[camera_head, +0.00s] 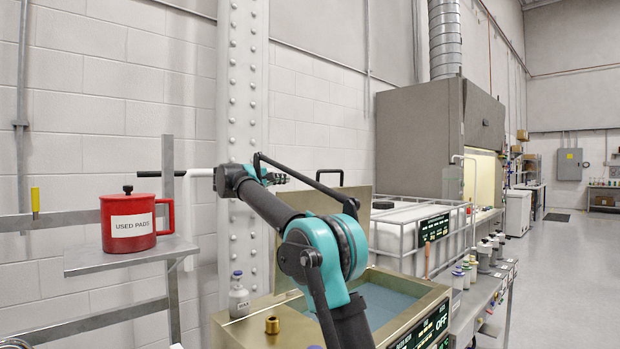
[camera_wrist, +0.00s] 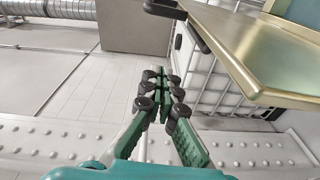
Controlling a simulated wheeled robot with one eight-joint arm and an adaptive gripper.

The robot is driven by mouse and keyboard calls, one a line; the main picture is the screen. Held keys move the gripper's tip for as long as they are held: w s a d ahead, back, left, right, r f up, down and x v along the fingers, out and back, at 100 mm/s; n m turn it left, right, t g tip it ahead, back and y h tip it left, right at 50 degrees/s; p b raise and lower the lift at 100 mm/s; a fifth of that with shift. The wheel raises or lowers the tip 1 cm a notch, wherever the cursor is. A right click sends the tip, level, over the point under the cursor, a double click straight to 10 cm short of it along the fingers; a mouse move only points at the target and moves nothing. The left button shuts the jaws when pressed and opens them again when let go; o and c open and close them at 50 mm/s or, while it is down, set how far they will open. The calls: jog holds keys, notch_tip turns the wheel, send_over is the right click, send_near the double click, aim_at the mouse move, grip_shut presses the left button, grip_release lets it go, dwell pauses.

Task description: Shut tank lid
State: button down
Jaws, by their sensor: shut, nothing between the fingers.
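The brass-coloured tank (camera_head: 408,334) stands at the lower centre of the head view, its mouth open over a blue-grey surface (camera_head: 392,301). Its lid (camera_head: 361,199) stands raised at the back, partly hidden by my arm. A black handle (camera_head: 329,172) sits at the lid's top. My gripper (camera_head: 284,179) is shut and empty, left of the handle and apart from it. In the wrist view the closed fingers (camera_wrist: 161,88) show at the middle, with the lid (camera_wrist: 255,62) and part of its handle (camera_wrist: 164,9) at upper right.
A riveted column (camera_head: 243,80) rises behind my gripper. A red "USED PADS" can (camera_head: 130,222) stands on a metal shelf (camera_head: 100,262) at left. A small bottle (camera_head: 238,296) and a brass fitting (camera_head: 272,325) sit on the tank's left ledge. A white caged container (camera_head: 400,235) stands behind the tank.

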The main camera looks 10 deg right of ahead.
jog(key=shift+h, duration=0.3)
jog(key=x, duration=0.8)
jog(key=r+x, duration=0.1)
jog(key=x, duration=0.3)
jog(key=shift+s+d, duration=0.2)
jog(key=shift+s, duration=0.05)
jog(key=shift+s+d, duration=0.3)
jog(key=shift+s, duration=0.6)
jog(key=shift+s+d, duration=0.35)
jog(key=shift+s, duration=0.5)
